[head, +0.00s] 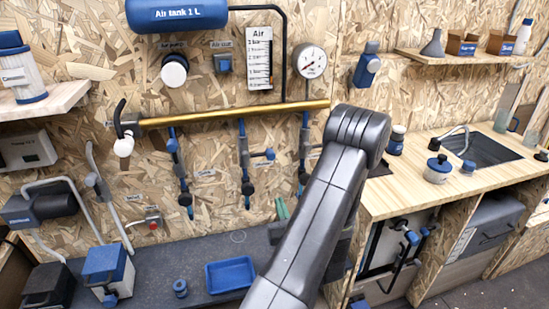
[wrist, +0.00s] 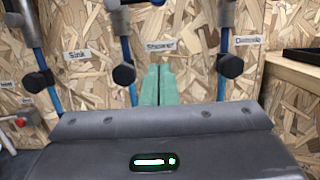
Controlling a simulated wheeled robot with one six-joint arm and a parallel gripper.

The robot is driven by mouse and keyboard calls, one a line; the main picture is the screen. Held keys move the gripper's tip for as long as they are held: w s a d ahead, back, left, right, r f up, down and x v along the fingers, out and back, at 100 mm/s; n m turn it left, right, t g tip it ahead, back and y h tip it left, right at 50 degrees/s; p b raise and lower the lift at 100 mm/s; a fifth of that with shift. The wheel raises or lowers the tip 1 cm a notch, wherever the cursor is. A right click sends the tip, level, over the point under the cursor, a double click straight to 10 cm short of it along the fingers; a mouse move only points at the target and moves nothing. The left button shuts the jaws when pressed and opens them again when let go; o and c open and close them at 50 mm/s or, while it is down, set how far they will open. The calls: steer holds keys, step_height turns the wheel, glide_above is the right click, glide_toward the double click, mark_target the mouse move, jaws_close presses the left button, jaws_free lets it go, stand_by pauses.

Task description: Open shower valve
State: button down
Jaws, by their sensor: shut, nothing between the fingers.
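The shower valve (head: 245,160) is on the middle of three blue pipes under the brass manifold. Its blue handle (head: 268,154) sticks out to the right, across the pipe. In the wrist view, the "Shower" label (wrist: 160,46) is right of the middle pipe, and the black knob (wrist: 124,75) on that pipe is left of the fingers. The valve's upper part is cut off there. My gripper (wrist: 158,84) has green fingers pressed together and empty, pointing at the wall below the label. In the head view, the fingers (head: 282,208) show partly beside my arm, below and right of the valve.
The sink valve (head: 173,146) is to the left and the domestic valve (head: 304,147) to the right, close to my arm. The brass manifold (head: 235,115) runs above. A blue tray (head: 230,274) and a small blue spool (head: 180,288) are on the dark bench below.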

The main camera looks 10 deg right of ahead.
steer(key=w+r+p, duration=0.5)
steer(key=w+r, duration=0.1)
steer(key=w, duration=0.4)
steer(key=shift+r+p, duration=0.3)
steer(key=shift+d, duration=0.1)
steer(key=shift+n+b, duration=0.3)
steer(key=shift+b, duration=0.1)
